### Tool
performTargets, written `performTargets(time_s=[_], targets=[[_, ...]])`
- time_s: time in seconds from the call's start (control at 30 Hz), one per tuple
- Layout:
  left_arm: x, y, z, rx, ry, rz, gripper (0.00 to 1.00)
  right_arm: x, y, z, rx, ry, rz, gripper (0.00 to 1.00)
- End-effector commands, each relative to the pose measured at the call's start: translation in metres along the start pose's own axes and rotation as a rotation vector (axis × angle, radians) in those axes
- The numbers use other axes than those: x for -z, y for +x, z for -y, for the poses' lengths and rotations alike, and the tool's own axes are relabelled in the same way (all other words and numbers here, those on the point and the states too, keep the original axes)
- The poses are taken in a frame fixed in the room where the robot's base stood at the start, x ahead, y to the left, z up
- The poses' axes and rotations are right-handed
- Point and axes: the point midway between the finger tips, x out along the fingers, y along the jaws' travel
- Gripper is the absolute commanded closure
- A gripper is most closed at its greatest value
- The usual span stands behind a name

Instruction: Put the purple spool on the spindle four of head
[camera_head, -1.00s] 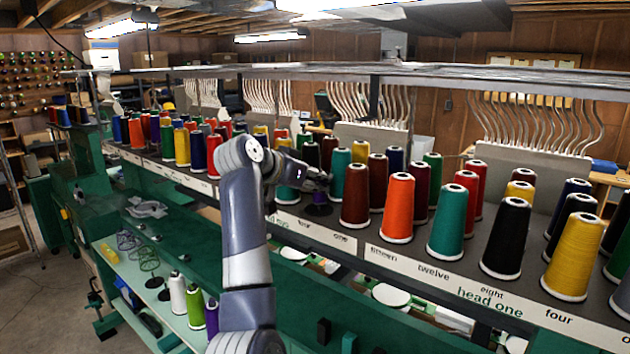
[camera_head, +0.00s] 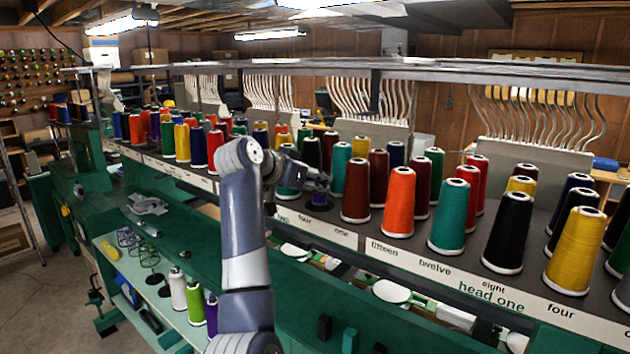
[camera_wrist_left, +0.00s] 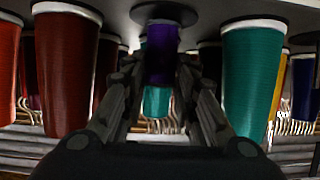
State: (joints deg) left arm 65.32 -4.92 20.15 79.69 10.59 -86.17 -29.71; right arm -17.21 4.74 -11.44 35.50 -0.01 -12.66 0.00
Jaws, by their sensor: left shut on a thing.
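The purple spool (camera_head: 320,199) is small in the head view, in the front row of the rack between a teal spool and a dark red one. My left gripper (camera_head: 318,186) is shut around it from above. In the left wrist view, which shows the rack upside down, the purple spool (camera_wrist_left: 161,52) is between the two fingers (camera_wrist_left: 160,95). A dark round spindle base (camera_wrist_left: 165,12) is at its lower end; I cannot tell whether the spool rests on it. The label "four" (camera_head: 305,223) is on the strip just below. My right gripper is not in view.
A teal spool (camera_wrist_left: 252,75) and a dark red spool (camera_wrist_left: 66,70) stand close on either side of the fingers. More spools, such as an orange one (camera_head: 398,202), fill the rack (camera_head: 415,247). White, green and purple spools stand on the lower shelf (camera_head: 150,290).

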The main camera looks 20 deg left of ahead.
Motion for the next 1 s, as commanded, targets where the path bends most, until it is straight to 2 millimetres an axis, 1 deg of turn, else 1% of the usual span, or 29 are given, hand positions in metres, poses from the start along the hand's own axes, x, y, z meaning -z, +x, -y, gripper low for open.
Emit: performTargets(time_s=[0.03, 0.07, 0.1, 0.13, 0.17, 0.47, 0.57, 0.67, 0.77, 1.0], targets=[[0.001, 0.000, 0.000, 0.000, 0.000, -0.001, 1.00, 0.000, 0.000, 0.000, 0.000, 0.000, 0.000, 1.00], [0.001, 0.000, 0.000, 0.000, 0.000, -0.001, 0.69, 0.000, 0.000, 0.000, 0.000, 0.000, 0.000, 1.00], [0.001, 0.000, 0.000, 0.000, 0.000, -0.001, 0.60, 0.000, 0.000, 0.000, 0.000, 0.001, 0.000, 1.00], [0.001, 0.000, 0.000, 0.000, 0.000, -0.001, 0.53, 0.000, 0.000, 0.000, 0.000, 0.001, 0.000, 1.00], [0.001, 0.000, 0.000, 0.000, 0.000, -0.001, 0.50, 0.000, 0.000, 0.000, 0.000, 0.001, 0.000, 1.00], [0.000, -0.001, 0.000, 0.000, 0.000, 0.000, 0.50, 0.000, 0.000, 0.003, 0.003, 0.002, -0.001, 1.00], [0.001, -0.005, 0.001, 0.001, 0.000, -0.001, 0.50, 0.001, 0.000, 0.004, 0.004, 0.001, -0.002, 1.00], [0.001, -0.016, 0.001, 0.002, 0.001, -0.002, 0.50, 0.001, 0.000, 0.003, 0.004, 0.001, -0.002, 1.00], [0.001, -0.033, 0.001, 0.003, 0.001, -0.003, 0.50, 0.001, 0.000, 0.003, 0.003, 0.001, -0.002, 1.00], [0.001, -0.085, 0.001, 0.004, 0.002, -0.003, 0.50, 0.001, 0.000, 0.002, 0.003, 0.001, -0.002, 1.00]])
